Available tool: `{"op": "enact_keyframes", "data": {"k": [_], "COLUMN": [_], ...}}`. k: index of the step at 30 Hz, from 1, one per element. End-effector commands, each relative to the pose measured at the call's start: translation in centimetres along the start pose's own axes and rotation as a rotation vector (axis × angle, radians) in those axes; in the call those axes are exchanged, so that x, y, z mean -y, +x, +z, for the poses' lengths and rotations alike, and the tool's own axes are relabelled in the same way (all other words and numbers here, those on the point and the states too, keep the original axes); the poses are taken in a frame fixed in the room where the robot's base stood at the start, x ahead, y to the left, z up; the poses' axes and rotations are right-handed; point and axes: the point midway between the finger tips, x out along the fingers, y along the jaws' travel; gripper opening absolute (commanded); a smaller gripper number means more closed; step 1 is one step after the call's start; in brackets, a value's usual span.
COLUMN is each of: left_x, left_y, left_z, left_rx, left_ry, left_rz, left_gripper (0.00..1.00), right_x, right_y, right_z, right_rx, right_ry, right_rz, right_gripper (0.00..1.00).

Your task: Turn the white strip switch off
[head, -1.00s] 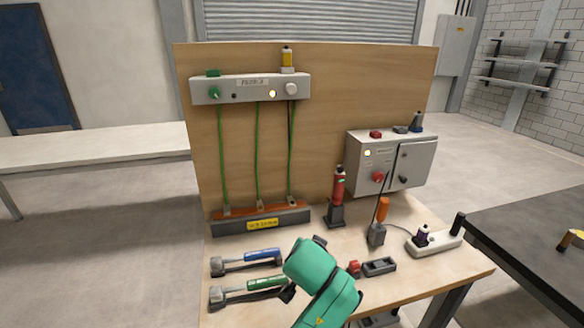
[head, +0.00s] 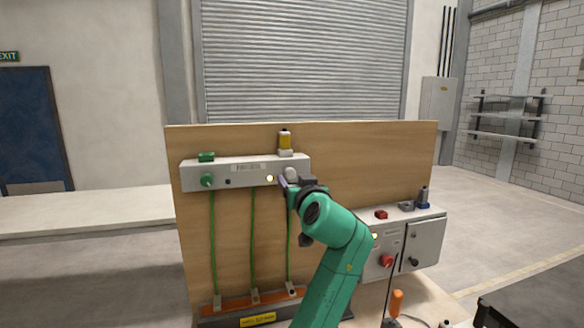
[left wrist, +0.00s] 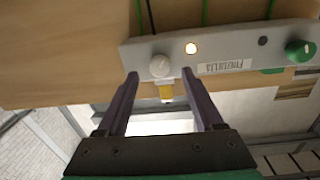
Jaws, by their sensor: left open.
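A pale grey-white strip (head: 235,174) is fixed across the upper part of the wooden board. Its round white knob switch (head: 291,174) is at the right end, partly covered by my left gripper (head: 287,187). A lamp (head: 269,178) beside the knob glows warm yellow. In the left wrist view, which is upside down, the white knob (left wrist: 160,66) sits between the open, empty fingertips of my left gripper (left wrist: 160,76). I cannot tell whether the fingers touch it. The knob's exact pointer direction is too small to read. My right gripper is not in view.
A green knob (head: 207,180) is at the strip's left end. A yellow-topped piece (head: 285,140) stands above the white knob. Green cables (head: 252,240) hang below the strip. A grey control box (head: 416,240) with a red knob is to the right.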

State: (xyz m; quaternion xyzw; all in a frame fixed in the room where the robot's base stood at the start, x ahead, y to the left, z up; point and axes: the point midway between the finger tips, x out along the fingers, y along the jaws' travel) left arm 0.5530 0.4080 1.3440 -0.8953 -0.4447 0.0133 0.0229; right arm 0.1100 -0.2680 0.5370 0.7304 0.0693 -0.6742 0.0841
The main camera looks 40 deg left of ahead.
Motion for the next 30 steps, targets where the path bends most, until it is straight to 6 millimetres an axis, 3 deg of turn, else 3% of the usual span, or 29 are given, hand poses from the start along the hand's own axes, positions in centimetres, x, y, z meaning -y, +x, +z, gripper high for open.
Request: {"op": "enact_keyframes", "data": {"k": [1, 6, 14, 19, 20, 30], "left_x": [0.1, 0.0, 0.0, 0.0, 0.0, -0.1], "left_y": [1.0, 3.1, 3.3, 3.3, 3.3, 3.3], "left_z": [-0.5, -0.1, 0.1, 0.1, 0.1, 0.3], "left_rx": [0.001, 0.0, 0.0, 0.0, 0.0, -0.001], "left_ry": [0.003, 0.001, -0.001, -0.001, -0.001, -0.033], "left_rz": [-0.002, 0.0, 0.001, 0.001, 0.001, 0.002], "left_gripper": [0.69, 0.69, 0.69, 0.04, 0.0, 0.0], "right_x": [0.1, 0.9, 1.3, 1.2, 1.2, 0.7], "right_y": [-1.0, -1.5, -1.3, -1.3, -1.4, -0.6], "right_z": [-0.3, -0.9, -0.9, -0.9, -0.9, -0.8], "right_rx": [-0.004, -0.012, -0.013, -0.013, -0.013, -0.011], "right_ry": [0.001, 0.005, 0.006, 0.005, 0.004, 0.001], "right_rz": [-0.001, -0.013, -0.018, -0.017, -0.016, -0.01], "right_gripper": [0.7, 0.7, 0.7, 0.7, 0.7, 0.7]}}
